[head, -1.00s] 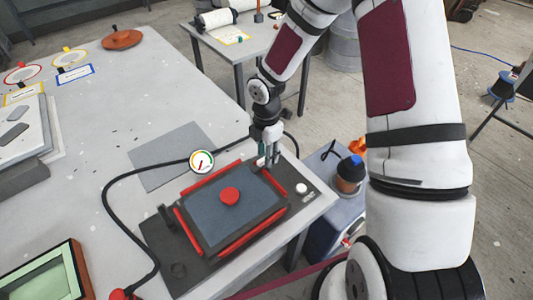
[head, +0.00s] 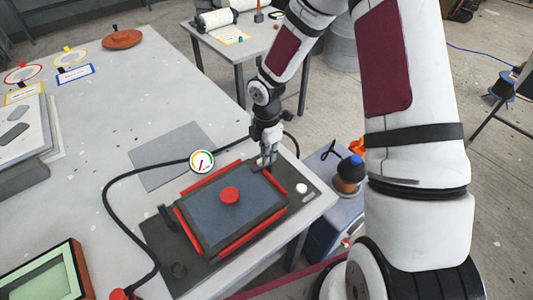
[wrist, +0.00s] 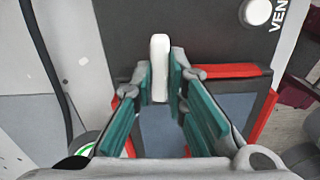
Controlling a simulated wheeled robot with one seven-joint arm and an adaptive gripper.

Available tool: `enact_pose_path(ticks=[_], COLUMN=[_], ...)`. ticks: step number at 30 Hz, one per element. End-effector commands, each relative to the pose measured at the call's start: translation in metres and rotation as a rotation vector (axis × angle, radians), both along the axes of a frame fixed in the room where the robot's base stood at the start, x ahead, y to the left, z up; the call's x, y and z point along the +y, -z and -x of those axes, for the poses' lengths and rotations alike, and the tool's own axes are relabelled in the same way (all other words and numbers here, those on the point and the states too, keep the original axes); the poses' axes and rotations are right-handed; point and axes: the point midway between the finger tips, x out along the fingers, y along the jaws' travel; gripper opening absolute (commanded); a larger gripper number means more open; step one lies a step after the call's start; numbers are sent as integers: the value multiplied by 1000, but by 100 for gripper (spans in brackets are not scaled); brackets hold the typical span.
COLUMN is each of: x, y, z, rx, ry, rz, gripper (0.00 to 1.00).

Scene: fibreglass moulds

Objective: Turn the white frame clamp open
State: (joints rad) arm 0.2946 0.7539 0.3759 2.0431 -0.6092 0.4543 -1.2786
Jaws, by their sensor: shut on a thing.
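The white frame clamp (wrist: 159,68) is an upright white lever in the wrist view, between my fingers. My gripper (wrist: 163,78) has its teal-padded fingers shut on it, one on each side. In the head view my gripper (head: 267,160) points down at the far right corner of the red-edged frame (head: 243,236), and the clamp is hidden there by the fingers. The frame lies around a dark blue-grey panel (head: 222,222) with a red round knob (head: 230,195) in its middle.
A dial gauge (head: 202,161) and a black hose (head: 107,190) lie left of the frame. A white button (head: 301,188) is on the dark base plate to the right. A green-topped box (head: 45,273) stands at the front left. The table's right edge is close.

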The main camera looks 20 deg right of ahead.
Motion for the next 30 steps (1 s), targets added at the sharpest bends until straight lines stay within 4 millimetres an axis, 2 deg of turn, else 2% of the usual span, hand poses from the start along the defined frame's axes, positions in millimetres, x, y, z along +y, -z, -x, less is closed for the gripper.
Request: enact_pose_path(ticks=[8,30], x=[1,-1], y=[0,0], z=[-2,-7], rx=[-1,-2], ry=[191,895], rz=[1,1], gripper=[0,0])
